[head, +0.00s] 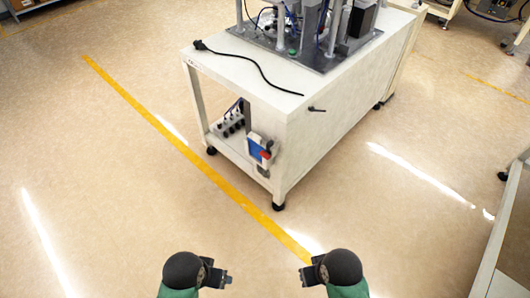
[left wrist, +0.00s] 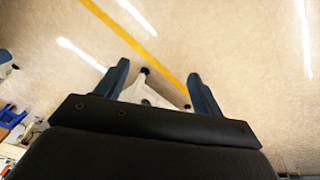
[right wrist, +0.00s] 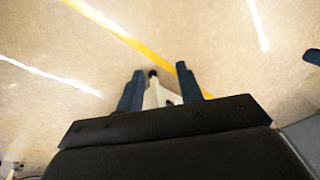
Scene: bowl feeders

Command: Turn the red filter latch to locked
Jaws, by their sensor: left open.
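A small red part (head: 265,155), likely the filter latch, sits on a blue and white unit (head: 257,149) at the near lower side of the white machine cart. It is too small to tell which way it is turned. My left gripper (head: 227,279) is low in the head view, over the floor and well short of the cart. Its fingers are apart and empty in the left wrist view (left wrist: 158,72). My right gripper (head: 304,277) is level with it to the right. Its fingers are also apart and empty in the right wrist view (right wrist: 160,70).
The white cart (head: 300,110) carries machinery on a grey plate (head: 310,55) and a black cable (head: 250,65). A dark handle (head: 317,109) sticks out from its side. The floor before the cart is clear.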

